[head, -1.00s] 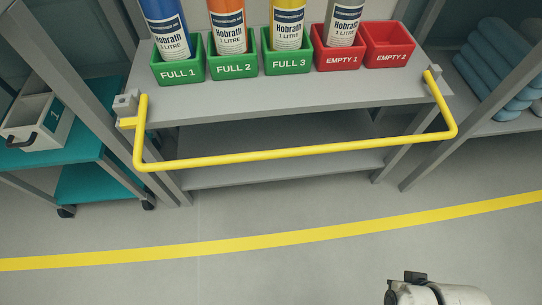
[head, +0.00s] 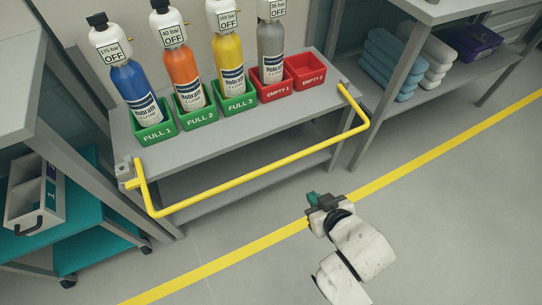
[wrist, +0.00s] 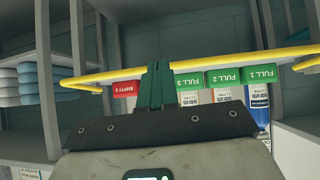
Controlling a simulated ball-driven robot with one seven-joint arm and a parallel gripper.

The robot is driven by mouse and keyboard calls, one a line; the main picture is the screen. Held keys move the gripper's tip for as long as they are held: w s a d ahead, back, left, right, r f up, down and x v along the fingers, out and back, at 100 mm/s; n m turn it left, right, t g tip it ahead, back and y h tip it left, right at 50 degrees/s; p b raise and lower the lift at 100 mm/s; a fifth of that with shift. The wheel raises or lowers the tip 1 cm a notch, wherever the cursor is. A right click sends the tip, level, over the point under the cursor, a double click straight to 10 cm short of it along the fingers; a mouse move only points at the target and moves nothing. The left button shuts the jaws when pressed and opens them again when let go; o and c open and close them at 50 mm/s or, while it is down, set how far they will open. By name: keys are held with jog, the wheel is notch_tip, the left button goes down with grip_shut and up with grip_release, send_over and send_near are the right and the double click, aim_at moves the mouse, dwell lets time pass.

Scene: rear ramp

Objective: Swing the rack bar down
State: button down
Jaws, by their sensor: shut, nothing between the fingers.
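The yellow rack bar (head: 258,174) is a U-shaped rail hinged at both front corners of the grey rack shelf (head: 190,152). It sticks out in front of the shelf, its long side a little below the shelf edge in the head view. My gripper (head: 313,197), with dark green fingers, is in front of the bar and to the right of its middle, apart from it. In the wrist view, labels appear upside down, the fingers (wrist: 155,85) are together and empty, and the bar (wrist: 230,62) crosses behind them.
Gas bottles (head: 230,65) stand in green and red bins on the shelf; the EMPTY 2 bin (head: 305,72) holds none. A teal cart (head: 90,225) stands left, a shelf with towels (head: 390,75) right. Floor with a yellow line (head: 215,265) is clear in front.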

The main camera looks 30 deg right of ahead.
jog(key=w+a+r+t+y+p, duration=0.1)
jog(key=w+a+r+t+p, duration=0.15)
jog(key=r, duration=0.45)
jog(key=s+a+f+b+x, duration=0.1)
jog(key=f+b+x, duration=0.1)
jog(key=x, duration=1)
jog(key=shift+f+n+b, duration=0.15)
jog(key=shift+n+b, duration=0.15)
jog(key=shift+a, duration=0.1)
